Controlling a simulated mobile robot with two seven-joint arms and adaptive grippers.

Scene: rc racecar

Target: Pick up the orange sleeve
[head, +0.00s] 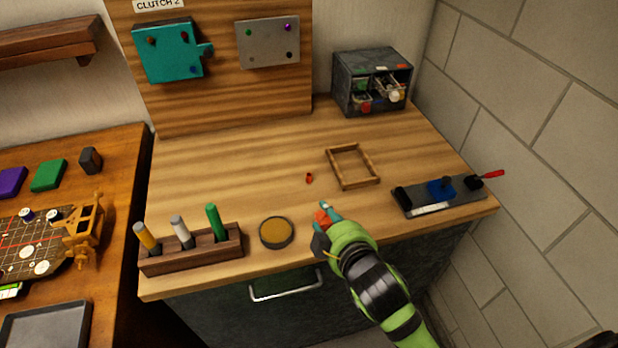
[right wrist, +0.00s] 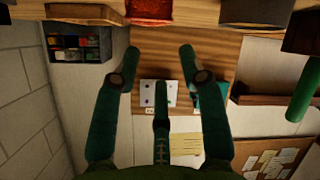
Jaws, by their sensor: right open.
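An orange-red piece (head: 322,217), which looks like the orange sleeve, shows at my right gripper (head: 328,209), partly hidden by it in the head view. The right wrist view shows a glossy red-orange piece (right wrist: 150,10), cut off by the top edge, beyond the fingertips. My right gripper is low near the bench's front edge. Its fingers (right wrist: 160,52) are spread apart with nothing visibly held between them. A smaller orange-red bit (head: 309,178) lies on the wood farther back. My left gripper is not in view.
A round tin (head: 276,233) and a marker rack (head: 192,251) stand left of the gripper. A wooden frame (head: 352,167) lies behind it, and a dark fixture (head: 440,196) with a red handle sits right. A drawer unit (head: 371,82) stands at the back. The bench's middle left is clear.

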